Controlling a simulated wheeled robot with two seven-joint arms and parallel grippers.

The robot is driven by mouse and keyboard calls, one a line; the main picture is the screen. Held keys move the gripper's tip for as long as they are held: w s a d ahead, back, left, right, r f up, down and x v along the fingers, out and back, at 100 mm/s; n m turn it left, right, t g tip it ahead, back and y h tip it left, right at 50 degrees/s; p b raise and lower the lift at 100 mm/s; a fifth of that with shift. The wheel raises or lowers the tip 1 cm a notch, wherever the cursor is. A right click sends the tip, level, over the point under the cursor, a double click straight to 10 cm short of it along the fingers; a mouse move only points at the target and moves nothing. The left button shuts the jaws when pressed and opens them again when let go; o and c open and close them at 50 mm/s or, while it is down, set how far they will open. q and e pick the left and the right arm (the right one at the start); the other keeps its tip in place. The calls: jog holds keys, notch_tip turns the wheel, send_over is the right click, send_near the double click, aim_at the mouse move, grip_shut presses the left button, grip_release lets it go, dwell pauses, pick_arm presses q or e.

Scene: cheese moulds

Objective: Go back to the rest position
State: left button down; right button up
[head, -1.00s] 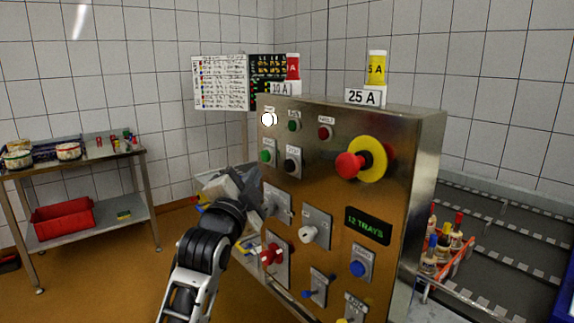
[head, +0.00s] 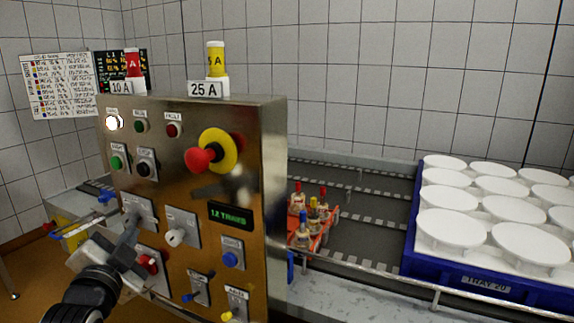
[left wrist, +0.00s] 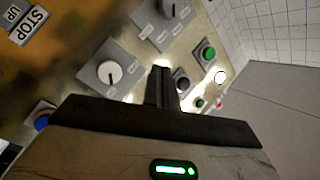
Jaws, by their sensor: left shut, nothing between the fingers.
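My left gripper (head: 130,236) is in front of the lower left part of the steel control panel (head: 188,140). Its fingers are shut with nothing between them, and they partly cover a selector plate (head: 140,213) in the head view. In the left wrist view the closed fingers (left wrist: 162,76) point at the panel face, among a white knob (left wrist: 109,72) and a green button (left wrist: 208,53). I cannot tell whether they touch the panel. My right gripper is not in view.
The panel carries a red mushroom button (head: 202,159) on a yellow ring and a display (head: 230,215) reading 12 TRAYS. A conveyor (head: 350,225) runs behind it, with an orange crate (head: 320,222) of small bottles. A blue tray (head: 425,265) of white moulds stands at right.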

pick_arm(q)
jog(key=s+d+f+n+g+h, duration=0.15)
jog(key=s+d+f, duration=0.25)
jog(key=f, duration=0.5)
jog(key=s+d+f+n+g+h, duration=0.15)
jog(key=s+d+f, duration=0.25)
jog(key=f, duration=0.5)
jog(key=s+d+f+n+g+h, duration=0.1)
jog(key=s+d+f+g, duration=0.1)
jog(key=s+d+f, duration=0.2)
jog(key=s+d+f+n+g+h, duration=0.1)
jog(key=s+d+f+n+g, duration=0.1)
jog(key=s+f, duration=0.7)
jog(key=s+d+g, duration=0.1)
jog(key=s, duration=0.1)
jog(key=shift+s+d+f, duration=0.35)
jog(key=shift+s+d, duration=0.05)
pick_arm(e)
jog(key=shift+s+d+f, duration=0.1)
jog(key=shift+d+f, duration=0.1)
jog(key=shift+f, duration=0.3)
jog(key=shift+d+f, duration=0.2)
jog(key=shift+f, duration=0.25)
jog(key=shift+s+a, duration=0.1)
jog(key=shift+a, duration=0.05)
